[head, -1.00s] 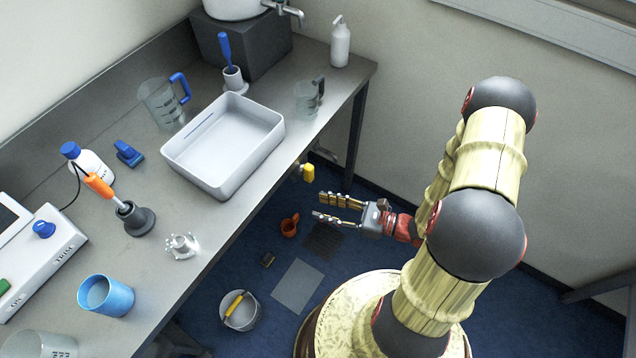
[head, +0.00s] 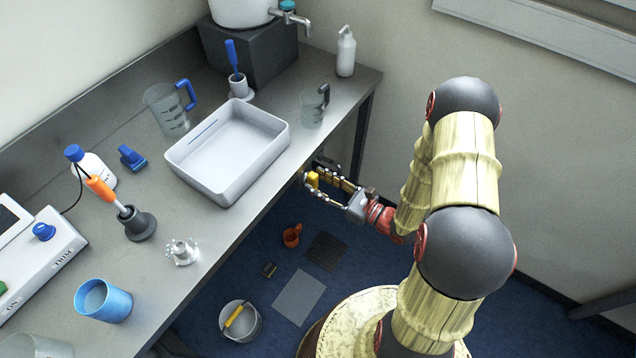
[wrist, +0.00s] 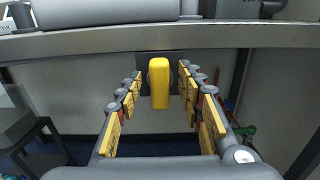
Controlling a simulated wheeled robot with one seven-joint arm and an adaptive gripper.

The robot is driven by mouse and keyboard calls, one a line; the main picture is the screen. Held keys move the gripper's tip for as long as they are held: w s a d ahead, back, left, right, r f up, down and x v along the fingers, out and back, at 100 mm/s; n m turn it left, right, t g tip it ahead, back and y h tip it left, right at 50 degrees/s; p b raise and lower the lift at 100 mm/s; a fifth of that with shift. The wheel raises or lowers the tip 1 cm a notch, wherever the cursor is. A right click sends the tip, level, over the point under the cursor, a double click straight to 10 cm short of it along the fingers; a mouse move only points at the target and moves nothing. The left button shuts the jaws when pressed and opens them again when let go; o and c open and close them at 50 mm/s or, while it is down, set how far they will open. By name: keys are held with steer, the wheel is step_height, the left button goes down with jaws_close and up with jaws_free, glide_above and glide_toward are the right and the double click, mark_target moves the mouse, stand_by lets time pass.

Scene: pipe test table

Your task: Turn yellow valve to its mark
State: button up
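The yellow valve handle (wrist: 159,84) stands upright in the wrist view, on a dark plate (wrist: 184,58) below the table's edge. My gripper (wrist: 160,86) is open, with one finger on each side of the handle and gaps visible between them. In the head view, the yellow valve (head: 313,180) shows small under the table's edge, partly hidden by the fingers of my gripper (head: 326,187). I cannot make out the mark in either view.
The steel table (head: 228,228) overhangs the valve; its edge (wrist: 100,42) runs just above my fingers. A white tray (head: 270,147) sits on top.

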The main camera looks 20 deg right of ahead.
steer(key=shift+w+a, duration=0.15)
steer(key=shift+w, duration=0.1)
jaws_close()
stand_by(0.5)
